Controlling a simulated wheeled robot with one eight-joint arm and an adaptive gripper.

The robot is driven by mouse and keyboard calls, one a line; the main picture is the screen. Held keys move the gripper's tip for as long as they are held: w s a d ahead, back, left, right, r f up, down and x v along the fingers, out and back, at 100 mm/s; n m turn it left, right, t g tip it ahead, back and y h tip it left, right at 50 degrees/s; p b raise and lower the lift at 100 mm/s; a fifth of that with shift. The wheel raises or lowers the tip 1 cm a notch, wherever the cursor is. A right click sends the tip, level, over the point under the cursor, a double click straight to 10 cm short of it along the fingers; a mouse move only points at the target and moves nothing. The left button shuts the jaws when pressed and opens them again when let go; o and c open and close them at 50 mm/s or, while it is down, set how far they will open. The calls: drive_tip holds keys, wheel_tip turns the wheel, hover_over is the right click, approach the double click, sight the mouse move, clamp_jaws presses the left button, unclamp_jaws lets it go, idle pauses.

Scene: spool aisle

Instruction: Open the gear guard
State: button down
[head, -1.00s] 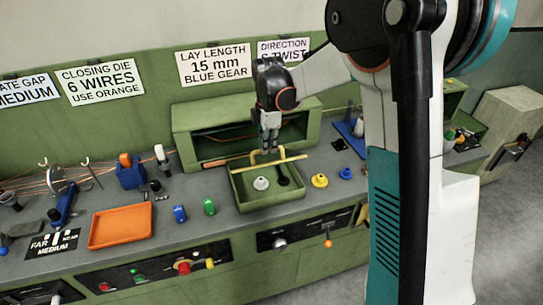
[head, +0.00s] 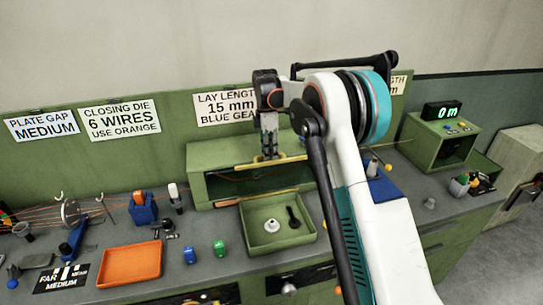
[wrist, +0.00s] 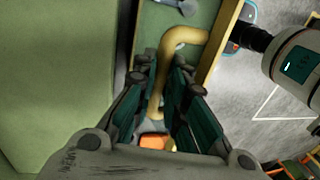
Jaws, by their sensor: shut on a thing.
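The gear guard's yellow-edged strip (head: 292,159) runs across the front of the green gear housing (head: 198,185), level with the upper part of its opening. My gripper (head: 268,154) is at this strip, pointing down. In the wrist view my gripper (wrist: 165,82) is shut on the guard's bent yellow handle (wrist: 184,35), which runs between the fingers. The guard's yellow edge (wrist: 221,45) lies beside it. Much of the guard panel and the housing's right end are hidden by my arm. The dark inside of the housing shows below the strip.
A green tray (head: 256,240) with a pale gear and a black tool stands in front of the housing. A digital counter (head: 442,110) stands right.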

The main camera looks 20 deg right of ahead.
drive_tip(key=shift+w+f+g+p, duration=0.15)
drive_tip(key=shift+w+g, duration=0.15)
drive_tip(key=shift+w, duration=0.35)
drive_tip(key=shift+w+g+p, duration=0.15)
drive_tip(key=shift+w+g, duration=0.15)
drive_tip(key=shift+w, duration=0.35)
drive_tip(key=c, duration=1.6)
unclamp_jaws()
drive_tip(key=shift+w, duration=0.2)
drive_tip(key=shift+s, duration=0.1)
drive_tip(key=v, duration=0.7)
drive_tip(key=shift+r, duration=0.25)
